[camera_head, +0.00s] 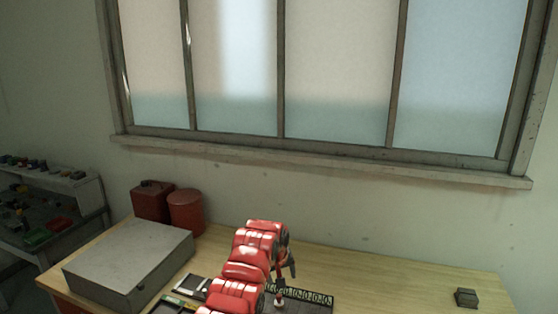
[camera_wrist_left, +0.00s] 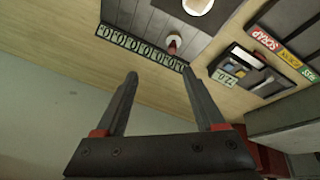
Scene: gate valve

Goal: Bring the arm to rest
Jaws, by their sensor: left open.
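My red left arm reaches in from the bottom of the head view over the wooden table. Its dark left gripper (camera_head: 286,271) hangs above a dark board (camera_head: 318,303), and the arm hides part of that board. In the left wrist view the left gripper (camera_wrist_left: 159,74) is open, with nothing between its two fingers. Beyond the fingertips, a small upright piece with a red part (camera_wrist_left: 172,45) stands on the board, apart from the fingers. My right gripper is in neither view.
A grey box (camera_head: 130,262) stands on the table's left, with a red can (camera_head: 152,201) and a red canister (camera_head: 186,212) behind it. A small dark block (camera_head: 466,298) sits far right. A labelled tray (camera_wrist_left: 250,68) lies beside the board. The table's right is mostly clear.

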